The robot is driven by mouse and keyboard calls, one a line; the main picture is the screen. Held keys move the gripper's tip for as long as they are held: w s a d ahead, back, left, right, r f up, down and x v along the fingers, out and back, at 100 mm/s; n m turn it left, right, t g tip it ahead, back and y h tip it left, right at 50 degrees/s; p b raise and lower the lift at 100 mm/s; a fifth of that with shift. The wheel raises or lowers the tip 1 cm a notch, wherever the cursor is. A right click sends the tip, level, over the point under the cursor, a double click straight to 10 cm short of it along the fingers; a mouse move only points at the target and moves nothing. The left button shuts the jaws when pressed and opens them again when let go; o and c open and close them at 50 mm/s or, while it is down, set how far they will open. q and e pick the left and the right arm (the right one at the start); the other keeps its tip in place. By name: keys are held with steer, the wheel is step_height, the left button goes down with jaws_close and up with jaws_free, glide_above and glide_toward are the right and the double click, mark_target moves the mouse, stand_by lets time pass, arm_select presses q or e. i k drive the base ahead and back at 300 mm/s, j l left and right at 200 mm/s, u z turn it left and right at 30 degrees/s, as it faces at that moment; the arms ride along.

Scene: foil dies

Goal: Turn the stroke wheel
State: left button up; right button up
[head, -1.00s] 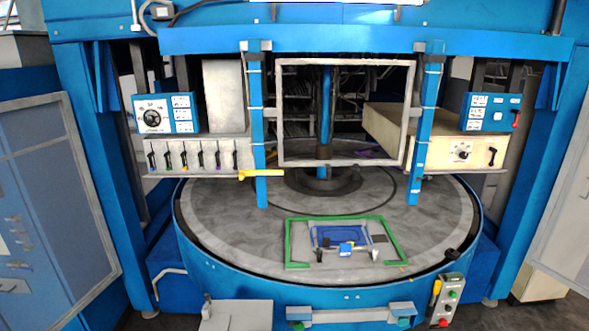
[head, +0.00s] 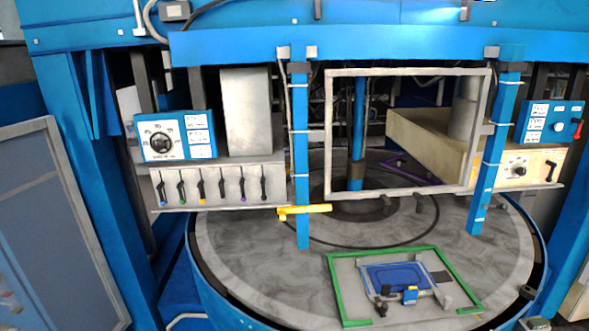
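No part labelled as the stroke wheel can be read in the head view. A round black dial (head: 161,143) with a white scale sits on the blue control box (head: 198,134) at the left. I cannot tell which of these is the stroke wheel. Neither of my grippers is in view.
Several coloured-tip levers (head: 202,184) line the grey panel below the dial. A yellow handle (head: 304,210) juts out by the left blue post (head: 302,150). A green frame (head: 335,290) lies on the round table (head: 240,265). A grey cabinet door (head: 65,220) stands at left.

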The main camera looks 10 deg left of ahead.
mark_target(157, 145)
steer(key=i+j, duration=0.15)
steer(key=j, duration=0.25)
steer(key=i+j, duration=0.15)
steer(key=j, duration=0.25)
steer(key=i+j, duration=0.15)
steer(key=j, duration=0.2)
steer(key=i+j, duration=0.15)
steer(key=j, duration=0.25)
steer(key=i+j, duration=0.15)
steer(key=j, duration=0.25)
steer(key=i+j+z, duration=0.1)
steer(key=j, duration=0.3)
steer(key=i+j, duration=0.15)
steer(key=j, duration=0.25)
